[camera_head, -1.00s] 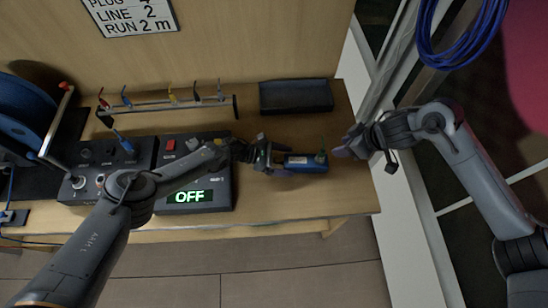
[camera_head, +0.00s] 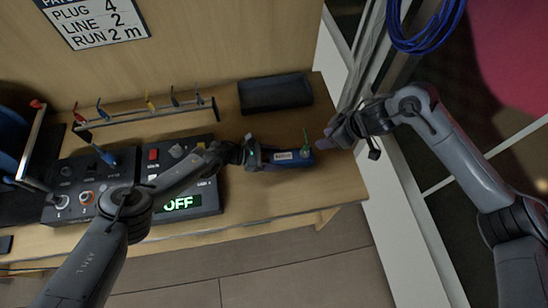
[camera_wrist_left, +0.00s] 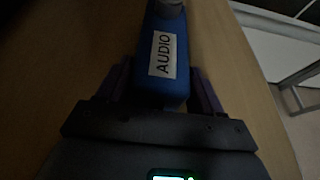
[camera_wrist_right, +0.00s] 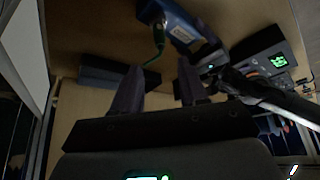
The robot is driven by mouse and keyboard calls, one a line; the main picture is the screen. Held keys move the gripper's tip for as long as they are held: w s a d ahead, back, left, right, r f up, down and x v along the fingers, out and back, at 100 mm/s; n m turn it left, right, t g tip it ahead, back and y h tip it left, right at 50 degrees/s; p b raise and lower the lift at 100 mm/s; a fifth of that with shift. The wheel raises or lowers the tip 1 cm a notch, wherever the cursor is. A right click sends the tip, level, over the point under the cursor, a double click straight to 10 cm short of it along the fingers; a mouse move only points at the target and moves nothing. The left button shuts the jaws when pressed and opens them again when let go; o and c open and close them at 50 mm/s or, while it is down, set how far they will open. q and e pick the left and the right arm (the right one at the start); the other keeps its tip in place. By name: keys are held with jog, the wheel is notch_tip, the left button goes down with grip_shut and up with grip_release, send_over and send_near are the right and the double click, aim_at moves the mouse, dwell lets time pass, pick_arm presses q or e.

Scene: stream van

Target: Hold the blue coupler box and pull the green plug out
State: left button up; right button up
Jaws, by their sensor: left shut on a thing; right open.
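The blue coupler box (camera_head: 294,160) is over the right part of the table in the head view. It bears a white label reading AUDIO in the left wrist view (camera_wrist_left: 150,85). My left gripper (camera_head: 264,156) is shut on the box's left end, one finger along each side. The green plug (camera_head: 306,141) is at the box's right end, and its green cable shows in the right wrist view (camera_wrist_right: 159,36). My right gripper (camera_head: 331,139) is open and empty, just right of the plug and apart from it. The plug's seat in the box is not clear.
A black tray (camera_head: 275,94) lies behind the box. A rack (camera_head: 150,115) with several coloured plugs stands at the back left. A control panel reading OFF (camera_head: 180,203) sits left of the box. The table's front edge is close by.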

jog(key=shift+o, duration=0.5)
jog(key=w+d+r+m+t+h, duration=0.3)
jog(key=w+d+r+t+h, duration=0.1)
jog(key=w+r, duration=0.25)
jog(key=w+d+r+m+t+h, duration=0.3)
jog(key=w+d+r, duration=0.15)
jog(key=w, duration=0.35)
jog(key=m+g+y, duration=0.2)
jog(key=m+g, duration=0.8)
jog(key=m, duration=0.3)
send_over(307, 143)
notch_tip(307, 143, down, 9)
jog(key=f, duration=1.1)
jog(key=shift+w+d+f, duration=0.1)
jog(key=shift+w+f, duration=0.1)
jog(key=shift+f, duration=0.1)
jog(key=shift+c, duration=0.3)
